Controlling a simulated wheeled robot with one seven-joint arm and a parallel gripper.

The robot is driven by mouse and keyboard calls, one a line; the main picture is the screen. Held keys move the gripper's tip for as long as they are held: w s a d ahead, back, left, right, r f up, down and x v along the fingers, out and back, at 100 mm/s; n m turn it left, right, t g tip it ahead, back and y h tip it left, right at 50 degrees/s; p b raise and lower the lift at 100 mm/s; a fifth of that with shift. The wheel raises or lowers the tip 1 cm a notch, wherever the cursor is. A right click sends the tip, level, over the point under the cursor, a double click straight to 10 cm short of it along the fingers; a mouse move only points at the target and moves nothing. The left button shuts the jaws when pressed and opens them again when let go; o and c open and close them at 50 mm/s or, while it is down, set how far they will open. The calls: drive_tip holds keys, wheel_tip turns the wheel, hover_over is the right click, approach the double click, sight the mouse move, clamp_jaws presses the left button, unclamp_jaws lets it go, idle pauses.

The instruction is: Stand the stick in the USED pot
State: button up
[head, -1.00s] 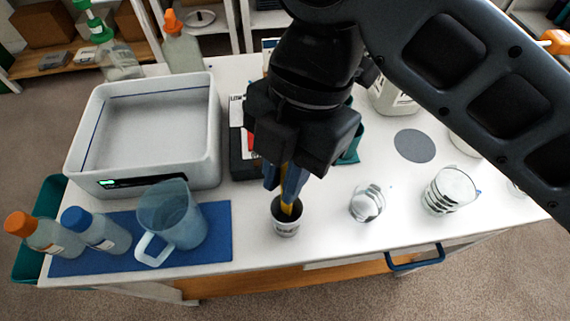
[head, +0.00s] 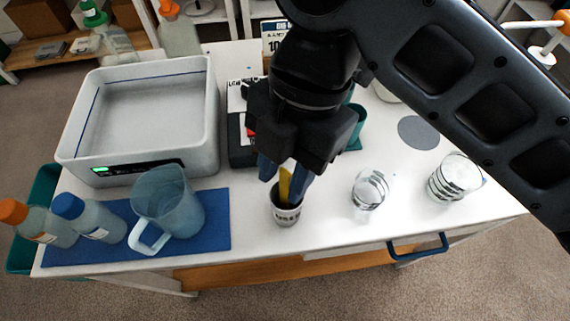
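The USED pot (head: 287,218) is a small white cup with dark lettering and a dark inside, standing upright near the table's front edge. The yellow stick (head: 285,184) stands with its lower end inside the pot, nearly upright. My gripper (head: 284,184) is right above the pot, pointing down. Its blue fingers are spread to either side of the stick, with a gap on the left; the stick's top is hidden between them.
A blue mat (head: 82,252) at the left holds a jug (head: 168,207) and bottles. Two clear cups (head: 369,189) (head: 455,177) stand to the right. A large grey-white tub (head: 208,150) is behind the mat. The table around the grey disc (head: 418,132) is free.

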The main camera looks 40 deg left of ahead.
drive_tip(key=shift+o, duration=0.7)
drive_tip(key=v, duration=0.7)
drive_tip(key=shift+r, duration=0.35)
drive_tip(key=shift+w, duration=0.1)
